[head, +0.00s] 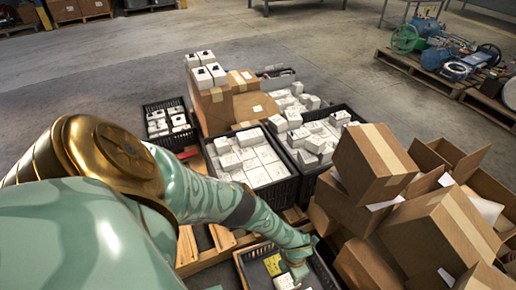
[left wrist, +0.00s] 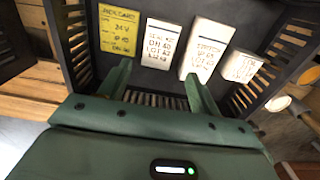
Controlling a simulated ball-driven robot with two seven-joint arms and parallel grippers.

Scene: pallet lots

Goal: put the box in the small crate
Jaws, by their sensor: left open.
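A black slatted crate (head: 250,248) stands at the bottom of the head view, partly hidden by my left arm. One white box (left wrist: 160,42) lies just beyond the gap between my fingers, and another white box (left wrist: 206,48) is beside the right finger. My left gripper (left wrist: 157,72) is open, with its fingers apart over the crate; contact with a box cannot be told. It also shows in the head view (head: 297,270). My right gripper is not in view.
Two black crates of white boxes (head: 250,160) (head: 312,135) stand beyond, with a smaller black crate (head: 168,120) at left. Cardboard boxes (head: 375,160) crowd the right side. White boxes (head: 205,68) sit on a carton (head: 215,108). Open floor (head: 130,70) lies behind.

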